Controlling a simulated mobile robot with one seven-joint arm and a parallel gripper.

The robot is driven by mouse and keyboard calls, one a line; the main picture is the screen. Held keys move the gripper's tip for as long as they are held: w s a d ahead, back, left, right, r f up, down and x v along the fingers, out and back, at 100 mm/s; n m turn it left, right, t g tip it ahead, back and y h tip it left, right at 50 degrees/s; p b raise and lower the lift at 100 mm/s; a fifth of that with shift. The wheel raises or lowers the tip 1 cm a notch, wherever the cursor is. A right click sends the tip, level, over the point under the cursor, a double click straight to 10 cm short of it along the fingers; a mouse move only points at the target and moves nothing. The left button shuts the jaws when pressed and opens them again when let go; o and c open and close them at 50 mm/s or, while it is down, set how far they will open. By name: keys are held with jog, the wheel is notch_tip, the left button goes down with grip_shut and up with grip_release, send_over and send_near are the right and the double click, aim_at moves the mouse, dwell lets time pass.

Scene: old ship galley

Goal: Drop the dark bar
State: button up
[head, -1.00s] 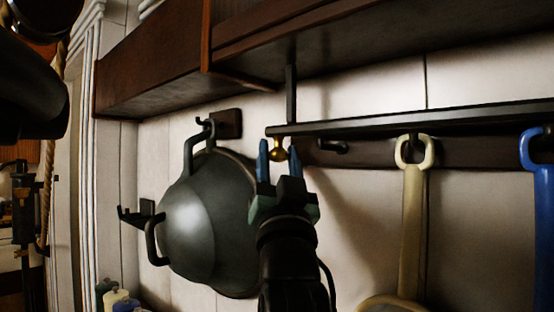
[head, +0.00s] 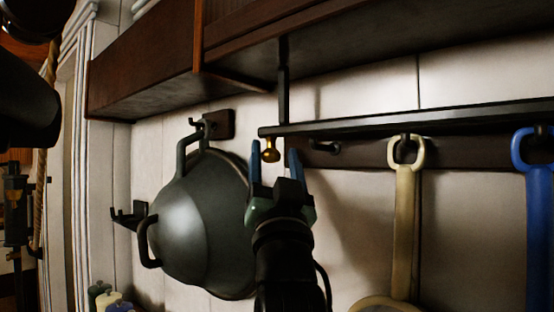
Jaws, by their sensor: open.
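The dark bar (head: 410,118) is long and flat. It runs level under the upper cabinet, and its left end meets a dark upright strut (head: 284,90). A small brass knob (head: 270,152) hangs below the bar's left end. My gripper (head: 274,148) points up just below that end. Its two blue fingers are open and apart, one to each side of the knob in the picture. I see a gap between each finger and the knob. Whether the knob lies between the fingers in depth, I cannot tell.
A large dark pan (head: 200,225) hangs on the wall left of my gripper, close to it. A cream-handled utensil (head: 404,230) and a blue-handled one (head: 540,220) hang to the right. A wooden cabinet (head: 150,75) overhangs from above.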

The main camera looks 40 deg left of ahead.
jog(key=shift+s+r+y, duration=0.3)
jog(key=shift+s+r, duration=0.05)
jog(key=shift+r, duration=0.05)
jog(key=shift+f, duration=0.3)
jog(key=b+v, duration=0.4)
jog(key=v, duration=0.8)
jog(key=shift+d+f+b, duration=0.25)
jog(key=shift+f+b, duration=0.05)
jog(key=shift+f, duration=0.05)
